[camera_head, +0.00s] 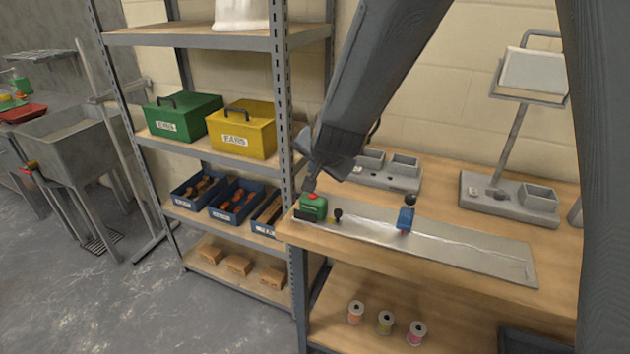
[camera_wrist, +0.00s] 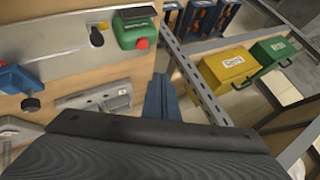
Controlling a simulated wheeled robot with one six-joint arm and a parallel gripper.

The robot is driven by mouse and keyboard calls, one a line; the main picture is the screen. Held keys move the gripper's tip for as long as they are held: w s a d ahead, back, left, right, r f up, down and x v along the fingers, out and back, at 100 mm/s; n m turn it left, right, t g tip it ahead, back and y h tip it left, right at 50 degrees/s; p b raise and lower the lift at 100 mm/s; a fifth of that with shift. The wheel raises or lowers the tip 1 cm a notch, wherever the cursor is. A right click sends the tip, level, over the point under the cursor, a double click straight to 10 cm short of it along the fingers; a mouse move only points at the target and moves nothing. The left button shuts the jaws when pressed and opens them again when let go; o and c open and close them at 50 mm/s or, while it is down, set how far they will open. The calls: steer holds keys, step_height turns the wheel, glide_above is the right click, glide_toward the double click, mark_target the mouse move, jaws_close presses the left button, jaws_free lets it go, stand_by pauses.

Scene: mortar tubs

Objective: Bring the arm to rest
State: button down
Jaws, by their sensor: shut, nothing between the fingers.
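My arm reaches down from the top of the head view across the workbench (camera_head: 450,170). My gripper (camera_head: 311,184) points down just above a green device with a red knob (camera_head: 313,207) at the left end of a metal plate (camera_head: 470,253). I cannot tell in the head view whether it touches the device. In the wrist view my gripper (camera_wrist: 160,90) shows as shut, empty blue-grey fingers, and the green device (camera_wrist: 133,32) lies beyond them, apart in the picture.
A metal shelf rack (camera_head: 283,100) stands close left of my gripper, with a green box (camera_head: 183,115), a yellow box (camera_head: 241,130) and blue bins. A blue clamp (camera_head: 405,218) stands on the plate. A lamp (camera_head: 533,75) and grey trays stand behind.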

steer(key=s+d+f+n+g+h+b, duration=0.1)
steer(key=s+d+f+n+g, duration=0.2)
steer(key=s+d, duration=0.8)
steer(key=s+d+f+n+g+h+b, duration=0.1)
steer(key=s+d+f+n+g, duration=0.1)
steer(key=s+d, duration=0.9)
steer(key=shift+s+d+f+n+g, duration=0.35)
steer(key=shift+s+f+g, duration=0.3)
steer(key=shift+g, duration=0.45)
steer(key=shift+w, duration=0.1)
